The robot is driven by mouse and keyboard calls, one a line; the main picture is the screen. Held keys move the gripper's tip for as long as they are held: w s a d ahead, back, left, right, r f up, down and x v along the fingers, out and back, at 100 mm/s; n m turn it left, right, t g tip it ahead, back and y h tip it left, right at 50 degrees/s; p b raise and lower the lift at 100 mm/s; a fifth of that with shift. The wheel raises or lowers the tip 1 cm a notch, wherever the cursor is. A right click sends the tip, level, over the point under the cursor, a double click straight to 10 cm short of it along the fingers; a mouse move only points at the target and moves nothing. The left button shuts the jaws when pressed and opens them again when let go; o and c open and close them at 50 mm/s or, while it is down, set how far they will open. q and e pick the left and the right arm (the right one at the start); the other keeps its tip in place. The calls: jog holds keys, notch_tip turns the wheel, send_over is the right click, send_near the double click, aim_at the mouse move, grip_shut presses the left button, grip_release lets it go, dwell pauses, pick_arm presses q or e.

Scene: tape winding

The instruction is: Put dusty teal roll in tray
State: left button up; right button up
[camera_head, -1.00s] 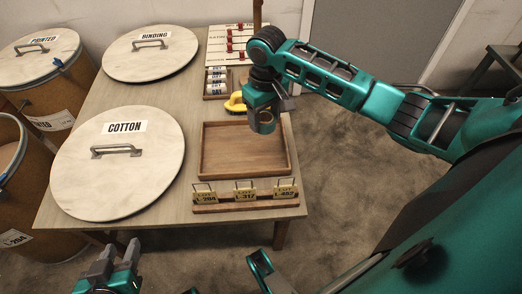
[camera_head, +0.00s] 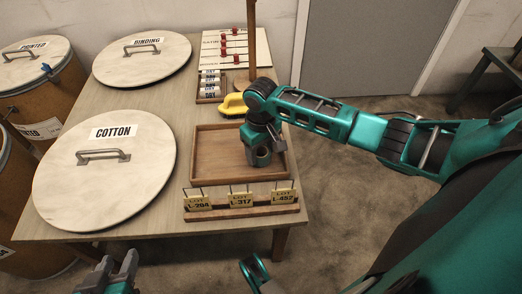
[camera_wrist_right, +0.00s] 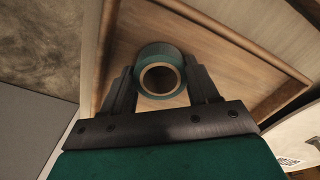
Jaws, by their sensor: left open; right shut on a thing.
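The dusty teal roll (camera_wrist_right: 159,76) is a short ring with a tan inner core. My right gripper (camera_wrist_right: 160,85) is shut on it, one finger on each side. In the head view the right gripper (camera_head: 260,156) is over the right part of the wooden tray (camera_head: 212,157), and the roll shows only slightly at its tip. The tray's floor also shows behind the roll in the right wrist view (camera_wrist_right: 230,70). I cannot tell whether the roll touches the tray floor. My left gripper (camera_head: 113,270) is open and empty at the bottom left, off the table's front edge.
A rack with lot tags (camera_head: 240,203) stands in front of the tray. A yellow object (camera_head: 233,104) and a post (camera_head: 252,45) are behind it. A large round COTTON lid (camera_head: 105,170) lies to the left, a BINDING lid (camera_head: 142,60) further back.

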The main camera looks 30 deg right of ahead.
aim_at(261, 152)
jog(key=o, duration=0.6)
jog(key=shift+f, duration=0.15)
pick_arm(q)
jog(key=shift+a, duration=0.2)
pick_arm(e)
jog(key=o, duration=0.4)
pick_arm(q)
jog(key=shift+f, duration=0.1)
pick_arm(e)
jog(key=shift+o, duration=0.2)
pick_arm(q)
jog(key=r+p, duration=0.1)
jog(key=p, duration=0.2)
jog(key=a+r+p, duration=0.1)
jog(key=shift+s+r+y+p, duration=0.3)
jog(key=shift+p, duration=0.1)
pick_arm(e)
notch_tip(261, 152, up, 12)
jog(key=shift+r, duration=0.25)
jog(key=shift+f, duration=0.1)
